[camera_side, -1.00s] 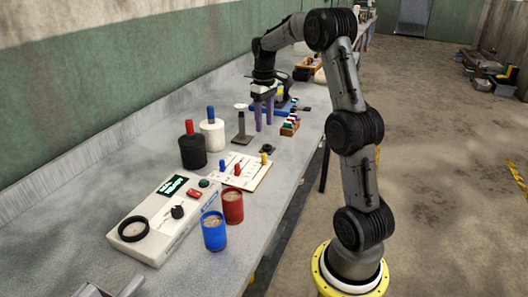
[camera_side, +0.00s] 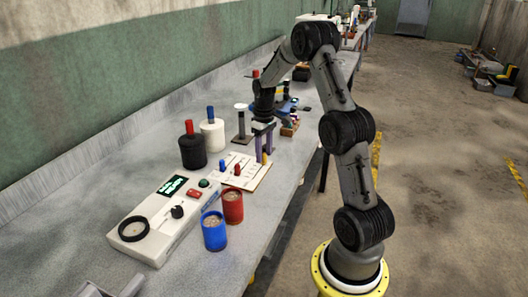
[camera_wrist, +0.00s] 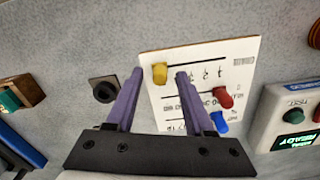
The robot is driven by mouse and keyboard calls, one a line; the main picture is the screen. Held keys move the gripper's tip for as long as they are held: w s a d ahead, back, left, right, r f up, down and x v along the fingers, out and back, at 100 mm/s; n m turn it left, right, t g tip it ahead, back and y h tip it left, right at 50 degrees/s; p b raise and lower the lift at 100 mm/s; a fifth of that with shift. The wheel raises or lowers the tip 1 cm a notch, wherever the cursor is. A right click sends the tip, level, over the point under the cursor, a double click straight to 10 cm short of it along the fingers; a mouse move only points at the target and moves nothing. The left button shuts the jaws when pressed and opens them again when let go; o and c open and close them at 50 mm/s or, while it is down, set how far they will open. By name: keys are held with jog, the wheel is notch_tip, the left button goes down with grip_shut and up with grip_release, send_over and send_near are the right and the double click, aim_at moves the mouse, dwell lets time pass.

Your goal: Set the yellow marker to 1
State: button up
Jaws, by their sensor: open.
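The white marker board (camera_side: 252,182) lies on the bench; it also shows in the wrist view (camera_wrist: 243,46). It has black lines with numbers beside them. The yellow marker (camera_wrist: 160,73) stands at the left end of its line in the wrist view, with the numbers to its right. The red marker (camera_wrist: 223,98) and blue marker (camera_wrist: 219,123) stand on other lines. My gripper (camera_wrist: 159,76) is open, its purple fingers pointing down, one on either side of the yellow marker in the wrist view. I cannot tell whether they touch it. In the side view my gripper (camera_side: 264,157) partly hides the yellow marker.
A control box (camera_side: 165,215) with a screen and buttons stands left of the board. A blue cup (camera_side: 213,232) and red cup (camera_side: 232,207) stand in front. A black jar (camera_side: 193,152) and white jar (camera_side: 212,135) stand behind. A small black round part (camera_wrist: 104,91) lies beside the board.

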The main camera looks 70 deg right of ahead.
grip_shut()
jog(key=shift+r, duration=0.1)
dwell(1.2)
